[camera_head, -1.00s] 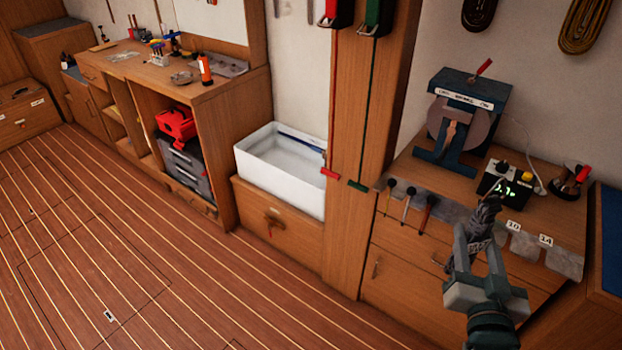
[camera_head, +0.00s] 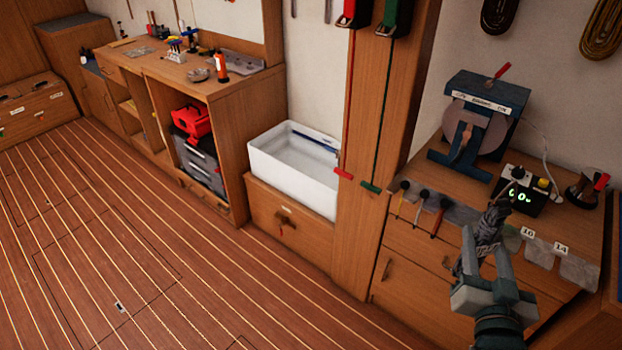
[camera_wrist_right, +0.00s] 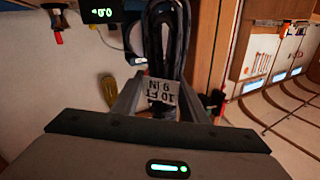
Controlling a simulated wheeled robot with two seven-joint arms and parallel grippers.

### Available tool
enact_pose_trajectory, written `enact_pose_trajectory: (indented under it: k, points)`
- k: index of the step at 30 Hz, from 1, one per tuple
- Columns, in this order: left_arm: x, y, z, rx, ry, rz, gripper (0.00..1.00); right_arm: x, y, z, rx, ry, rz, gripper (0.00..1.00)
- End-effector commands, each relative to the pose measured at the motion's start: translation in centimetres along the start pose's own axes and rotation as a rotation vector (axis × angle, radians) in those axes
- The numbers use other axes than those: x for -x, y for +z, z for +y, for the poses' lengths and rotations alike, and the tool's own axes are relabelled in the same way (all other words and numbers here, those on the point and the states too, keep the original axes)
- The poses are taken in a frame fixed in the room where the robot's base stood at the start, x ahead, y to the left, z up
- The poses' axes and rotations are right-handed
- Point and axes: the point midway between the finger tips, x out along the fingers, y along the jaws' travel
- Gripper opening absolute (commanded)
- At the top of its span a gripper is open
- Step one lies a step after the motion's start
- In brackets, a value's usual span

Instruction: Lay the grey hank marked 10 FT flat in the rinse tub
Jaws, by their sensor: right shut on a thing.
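The grey hank (camera_head: 487,226) is between the fingers of my right gripper (camera_head: 484,250), above the front of the right-hand bench. In the right wrist view the gripper (camera_wrist_right: 165,100) is shut on the hank (camera_wrist_right: 163,40), whose dark loops run away from me. Its white tag (camera_wrist_right: 161,97) reads 10 FT and 9 IN, upside down. The white rinse tub (camera_head: 290,180) stands on a low wooden cabinet left of the wooden post, apart from the gripper. A blue rod-like thing lies along its back rim. My left gripper is not in view.
The wooden post (camera_head: 365,200) stands between tub and bench. The bench holds a blue-framed machine (camera_head: 478,118), a box with a green display (camera_head: 522,192), a red-handled item (camera_head: 587,187) and several hammer-like tools (camera_head: 420,205). Grey pads marked 10 and 14 (camera_head: 560,250) lie there.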

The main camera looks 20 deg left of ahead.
Motion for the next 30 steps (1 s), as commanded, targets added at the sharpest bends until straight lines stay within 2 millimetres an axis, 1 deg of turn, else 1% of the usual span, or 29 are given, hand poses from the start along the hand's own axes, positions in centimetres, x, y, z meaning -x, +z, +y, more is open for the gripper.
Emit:
enact_pose_trajectory:
  k: [5, 8, 11, 16, 21, 25, 30]
  points:
    - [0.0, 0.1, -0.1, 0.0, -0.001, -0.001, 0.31, 0.3, 0.2, 0.0, -0.002, -0.001, 0.0, 0.11]
    - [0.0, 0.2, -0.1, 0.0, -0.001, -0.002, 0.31, 1.2, 0.7, 0.0, -0.004, -0.004, -0.002, 0.11]
    - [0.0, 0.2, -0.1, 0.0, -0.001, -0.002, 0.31, 2.6, 1.4, 0.0, -0.006, -0.007, -0.005, 0.11]
    - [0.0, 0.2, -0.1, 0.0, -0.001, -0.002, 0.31, 5.8, 2.7, 0.2, -0.006, -0.007, -0.007, 0.11]
    - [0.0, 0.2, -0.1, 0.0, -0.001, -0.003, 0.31, 8.4, 3.3, 0.4, -0.005, -0.003, -0.003, 0.11]
    - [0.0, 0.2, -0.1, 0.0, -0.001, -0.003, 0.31, 9.4, 3.5, 0.6, -0.002, -0.001, 0.001, 0.11]
    - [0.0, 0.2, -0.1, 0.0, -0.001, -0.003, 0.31, 9.6, 3.5, 0.6, 0.0, 0.0, 0.002, 0.11]
